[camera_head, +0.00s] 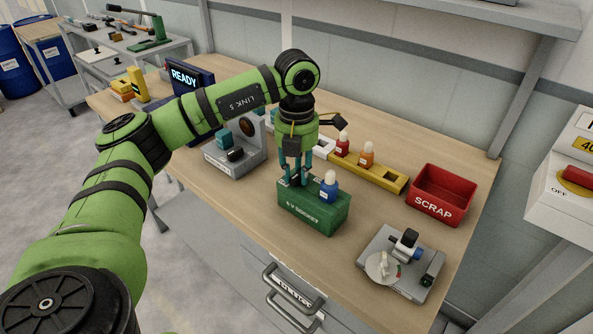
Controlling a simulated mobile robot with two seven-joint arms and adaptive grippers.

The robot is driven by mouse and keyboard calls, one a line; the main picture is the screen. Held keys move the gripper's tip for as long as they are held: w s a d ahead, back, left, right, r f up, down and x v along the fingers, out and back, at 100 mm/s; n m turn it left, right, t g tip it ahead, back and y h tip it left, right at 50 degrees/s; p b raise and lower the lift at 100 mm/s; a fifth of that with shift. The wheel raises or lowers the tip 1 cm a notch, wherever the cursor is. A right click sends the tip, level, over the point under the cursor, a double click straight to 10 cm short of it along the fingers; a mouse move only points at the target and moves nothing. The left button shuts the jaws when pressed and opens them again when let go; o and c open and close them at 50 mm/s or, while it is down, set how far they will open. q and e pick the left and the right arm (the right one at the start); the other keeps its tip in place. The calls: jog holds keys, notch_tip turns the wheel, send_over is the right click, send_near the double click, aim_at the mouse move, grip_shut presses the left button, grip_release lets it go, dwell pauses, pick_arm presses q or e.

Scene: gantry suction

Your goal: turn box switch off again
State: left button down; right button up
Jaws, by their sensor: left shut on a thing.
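A pale switch box (563,215) is at the right edge, partly cut off by the frame. It bears a red knob (577,177) on a yellow plate, with the word OFF to the lower left of the knob. I cannot tell the switch's state. My left gripper (296,183) is far from this box, over the middle of the bench. It points down at the top of a green block (312,213) lettered as a socket. Its fingers are shut on a small part there, mostly hidden between them. My right gripper is not in view.
A blue bottle (328,188) stands on the green block beside the left fingers. A yellow rack (381,178) with small bottles and a red SCRAP bin (442,193) are to the right. A grey fixture (401,264) is at the front right. A READY screen (184,78) stands behind my left arm.

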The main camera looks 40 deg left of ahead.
aim_at(297, 172)
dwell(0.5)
pick_arm(q)
jog(key=c, duration=1)
grip_release()
notch_tip(297, 172, up, 12)
